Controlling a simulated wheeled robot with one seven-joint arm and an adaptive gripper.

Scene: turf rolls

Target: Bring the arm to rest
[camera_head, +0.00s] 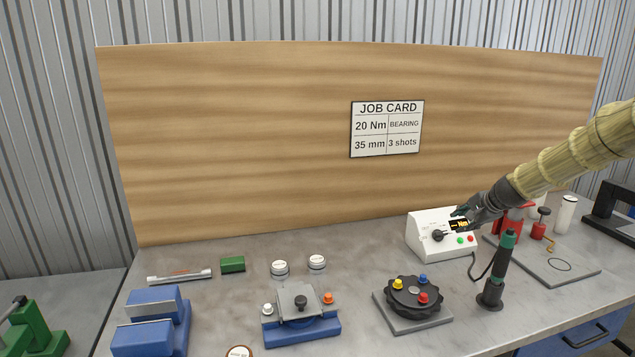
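My arm (572,150) reaches in from the right edge, slanting down to the left. My gripper (463,219) is at its end, pointing left, in front of or just above the white control box (425,235) on the workbench. The fingers overlap the box's small display in the picture, and I cannot tell whether they touch the box. The fingers are small and dark here, so their opening is unclear. I see no object clearly held.
A green-topped driver (503,255) stands upright below my arm. A black turntable (414,297), a blue fixture (301,328) and a blue vise (152,323) occupy the front. A wooden board (240,140) rises behind the bench.

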